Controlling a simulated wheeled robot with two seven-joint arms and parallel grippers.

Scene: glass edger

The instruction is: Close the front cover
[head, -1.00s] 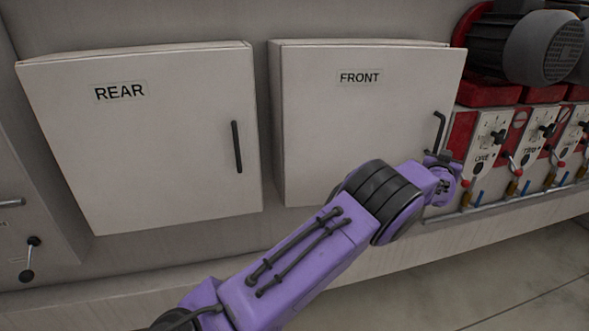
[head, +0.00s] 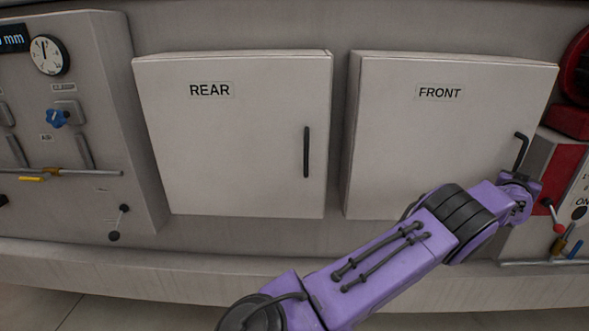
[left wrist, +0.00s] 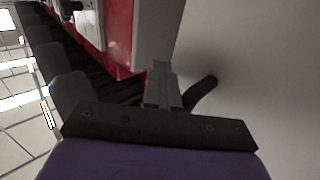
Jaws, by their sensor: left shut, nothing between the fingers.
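The front cover (head: 420,130) is a white panel labelled FRONT, at the right of the head view. It looks shut or nearly so; I cannot tell if a small gap remains at its right edge. Its black handle (head: 521,150) is near that edge. My purple left arm crosses the cover's lower right corner, and the left gripper (head: 520,178) is just below the handle. In the left wrist view the shut, empty fingers (left wrist: 163,85) are beside the dark handle (left wrist: 203,93), with the pale cover (left wrist: 260,70) to the right. Contact cannot be told. My right gripper is not in view.
The REAR cover (head: 240,140) with its black handle is to the left and looks shut. A control panel with a gauge (head: 49,55) is at far left. Red and white units with levers (head: 560,185) stand close right of the gripper. Floor shows at bottom left.

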